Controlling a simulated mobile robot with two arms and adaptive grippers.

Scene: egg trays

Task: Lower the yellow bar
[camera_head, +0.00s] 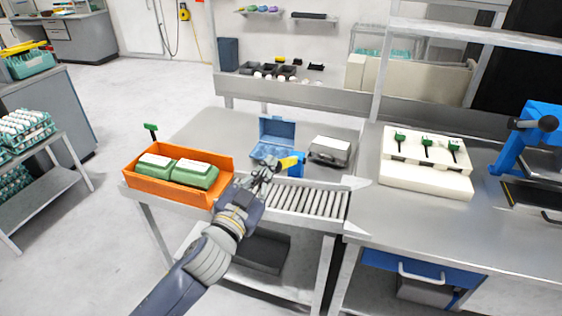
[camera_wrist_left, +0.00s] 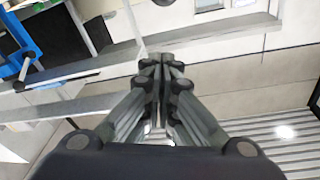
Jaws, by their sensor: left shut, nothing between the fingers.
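The yellow bar (camera_head: 289,162) shows as a short yellow piece beside a blue part, above the back end of the roller conveyor. It slants up to the right, and my gripper hides part of its left side. My left gripper (camera_head: 268,168) is shut and empty, just left of the bar; I cannot tell whether they touch. In the left wrist view its fingers (camera_wrist_left: 162,62) are pressed together with nothing between them, and the bar is not seen there. My right gripper is not in view.
An orange crate (camera_head: 137,184) with green-and-white cartons stands left of my gripper. An open blue box (camera_head: 277,130) and a grey case (camera_head: 329,151) stand behind it. The roller conveyor (camera_head: 315,201) is bare. A white tray (camera_head: 428,178) with green-topped tools lies at right.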

